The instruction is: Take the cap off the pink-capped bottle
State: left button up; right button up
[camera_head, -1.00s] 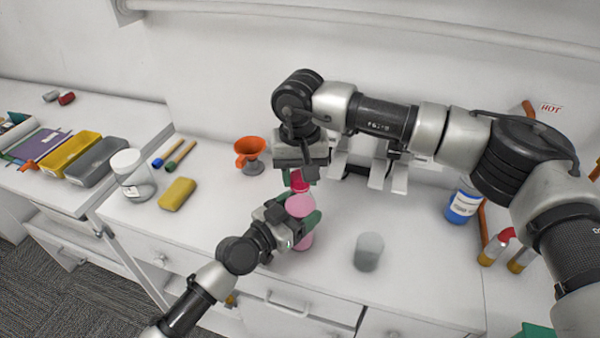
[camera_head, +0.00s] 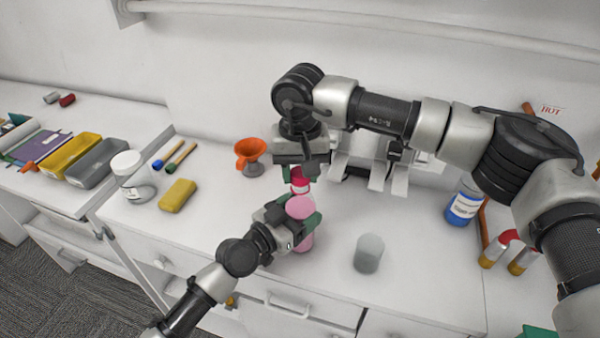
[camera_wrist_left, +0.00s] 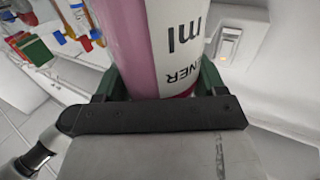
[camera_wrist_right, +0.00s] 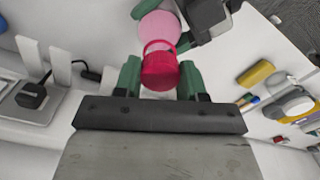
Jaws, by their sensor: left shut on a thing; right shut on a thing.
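The pink bottle (camera_head: 301,208) stands over the bench, with my left gripper (camera_head: 292,221) shut around its body from the left. In the left wrist view the bottle (camera_wrist_left: 150,45) fills the space between the fingers, with a white label showing. My right gripper (camera_head: 304,174) points down from above, shut on the deep pink cap (camera_head: 300,183).
A grey cup (camera_head: 369,252) stands to the right on the bench. A yellow sponge (camera_head: 177,195) and a white-lidded jar (camera_head: 132,178) are at left. A blue bottle (camera_head: 463,204) is at right. The bench between cup and blue bottle is clear.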

aim_at(300, 172)
jog(key=shift+r, duration=0.45)
jog(key=shift+r, duration=2)
pick_arm(q)
jog(key=o, duration=1.8)
